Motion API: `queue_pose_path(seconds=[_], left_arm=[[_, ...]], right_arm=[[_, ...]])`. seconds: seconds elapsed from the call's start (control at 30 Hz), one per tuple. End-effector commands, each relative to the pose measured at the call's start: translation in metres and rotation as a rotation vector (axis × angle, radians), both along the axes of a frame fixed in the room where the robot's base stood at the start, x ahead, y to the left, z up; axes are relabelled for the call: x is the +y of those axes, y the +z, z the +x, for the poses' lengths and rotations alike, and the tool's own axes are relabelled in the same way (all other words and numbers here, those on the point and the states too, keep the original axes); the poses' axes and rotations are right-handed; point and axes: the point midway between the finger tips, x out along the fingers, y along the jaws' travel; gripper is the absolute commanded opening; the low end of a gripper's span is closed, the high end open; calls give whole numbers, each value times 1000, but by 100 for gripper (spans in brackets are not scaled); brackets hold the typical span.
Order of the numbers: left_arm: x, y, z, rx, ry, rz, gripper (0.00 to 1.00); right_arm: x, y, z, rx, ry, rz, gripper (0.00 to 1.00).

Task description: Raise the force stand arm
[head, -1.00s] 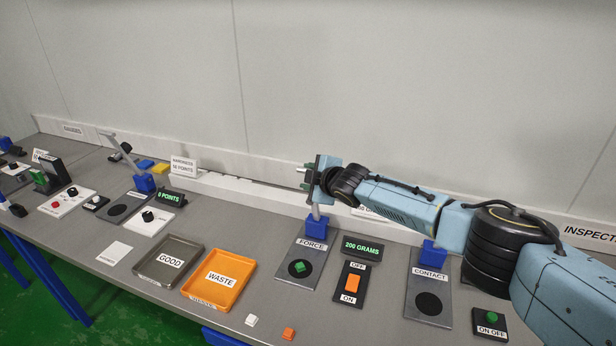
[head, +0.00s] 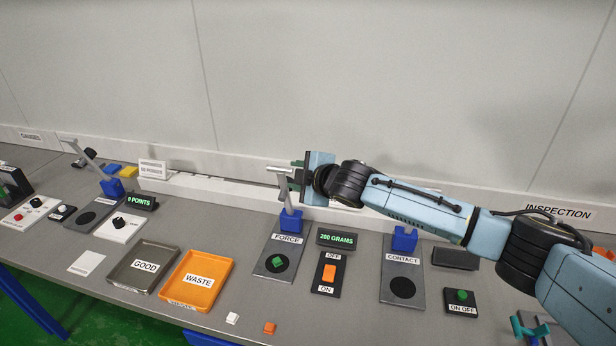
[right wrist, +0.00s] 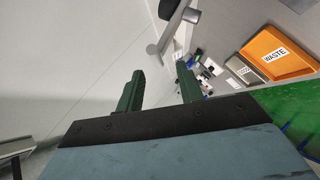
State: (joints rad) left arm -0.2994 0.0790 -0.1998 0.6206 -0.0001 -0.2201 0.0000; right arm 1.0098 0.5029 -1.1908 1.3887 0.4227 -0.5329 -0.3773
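The force stand (head: 268,243) has a grey plate, a blue block (head: 290,219) and a grey arm (head: 289,196). The arm stands steeply up from the block, with a bar across its top (head: 279,168). A green block (head: 278,261) lies on the plate's black disc. My right gripper (head: 293,174) is beside the top of the arm, on its right. In the right wrist view its two green fingers (right wrist: 162,78) are spread, with nothing held between them. The grey arm (right wrist: 155,49) shows just past the fingertips; whether they touch is unclear. My left gripper is out of view.
A 200 GRAMS display (head: 336,239) and an orange switch (head: 329,272) stand right of the force stand. The contact stand (head: 402,270) is farther right, partly under my arm. Grey GOOD (head: 136,287) and orange WASTE (head: 172,296) trays lie left. The wall is close behind.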

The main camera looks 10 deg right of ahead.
Motion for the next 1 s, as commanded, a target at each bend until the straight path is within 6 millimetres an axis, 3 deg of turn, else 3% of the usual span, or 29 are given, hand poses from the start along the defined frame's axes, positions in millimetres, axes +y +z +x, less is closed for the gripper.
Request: queue_pose_path(seconds=[0.3, 0.77, 0.87, 1.0], left_arm=[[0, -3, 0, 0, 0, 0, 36], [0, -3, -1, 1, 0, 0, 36], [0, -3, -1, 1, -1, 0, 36], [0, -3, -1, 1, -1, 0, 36]], right_arm=[[-16, 14, -29, 0, -1, -3, 37], [-18, 17, -35, 1, -3, -3, 37], [-13, 11, -40, 14, -1, 8, 37], [9, -14, -68, 87, -7, 62, 37]])
